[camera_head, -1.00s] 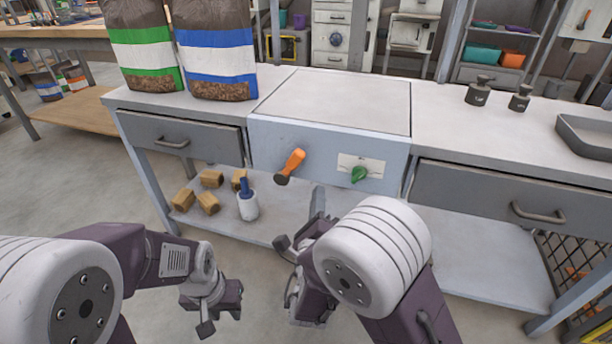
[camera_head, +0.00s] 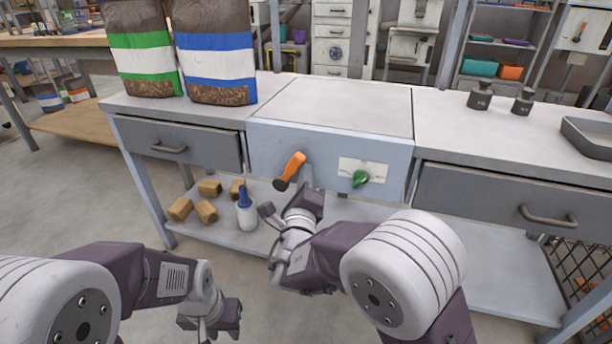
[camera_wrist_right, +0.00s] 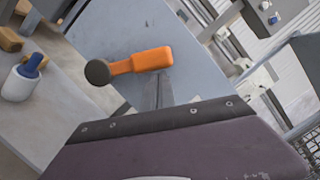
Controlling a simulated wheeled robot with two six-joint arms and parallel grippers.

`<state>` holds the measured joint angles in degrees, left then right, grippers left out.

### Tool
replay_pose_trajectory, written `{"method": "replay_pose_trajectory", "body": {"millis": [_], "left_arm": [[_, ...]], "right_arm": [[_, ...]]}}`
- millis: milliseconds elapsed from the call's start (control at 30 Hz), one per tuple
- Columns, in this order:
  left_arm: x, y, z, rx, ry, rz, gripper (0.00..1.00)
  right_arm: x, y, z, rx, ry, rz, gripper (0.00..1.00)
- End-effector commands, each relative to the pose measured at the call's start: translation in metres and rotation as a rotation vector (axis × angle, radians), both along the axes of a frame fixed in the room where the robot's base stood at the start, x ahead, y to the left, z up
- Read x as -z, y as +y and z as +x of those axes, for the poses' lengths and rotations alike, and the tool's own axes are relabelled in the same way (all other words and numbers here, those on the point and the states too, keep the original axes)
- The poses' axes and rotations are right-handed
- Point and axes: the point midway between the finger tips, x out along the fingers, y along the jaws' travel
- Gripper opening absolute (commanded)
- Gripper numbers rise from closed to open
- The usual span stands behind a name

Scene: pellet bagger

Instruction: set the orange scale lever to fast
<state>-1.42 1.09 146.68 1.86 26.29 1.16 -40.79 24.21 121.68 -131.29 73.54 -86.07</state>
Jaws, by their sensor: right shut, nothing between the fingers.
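The orange scale lever (camera_head: 294,165) is on the front panel of the scale box (camera_head: 262,138).
A white bottle with a blue top (camera_head: 246,213) and several wooden blocks (camera_head: 207,211) are on the lower shelf. Two pellet bags (camera_head: 212,50) stand on the bench. Drawers flank the box.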

Motion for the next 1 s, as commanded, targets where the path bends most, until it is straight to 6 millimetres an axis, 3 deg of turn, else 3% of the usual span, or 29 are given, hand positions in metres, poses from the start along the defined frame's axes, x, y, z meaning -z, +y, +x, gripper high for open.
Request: {"method": "replay_pose_trajectory", "body": {"millis": [367, 467, 700, 1000], "left_arm": [[-0.038, 0.0, 0.0, 0.0, 0.0, 0.0, 0.34], [-0.059, 0.0, 0.0, 0.0, 0.0, 0.0, 0.34], [-0.129, 0.0, 0.0, 0.0, 0.0, 0.0, 0.34], [-0.204, 0.0, 0.0, 0.0, 0.0, 0.0, 0.34]], "right_arm": [[-0.015, 0.007, 0.002, 0.0, 0.032, -0.098, 0.0], [-0.022, 0.011, 0.003, -0.001, 0.05, -0.152, 0.0], [-0.039, 0.027, 0.008, -0.003, 0.117, -0.356, 0.0], [-0.047, 0.051, 0.016, -0.003, 0.203, -0.625, 0.0]]}}
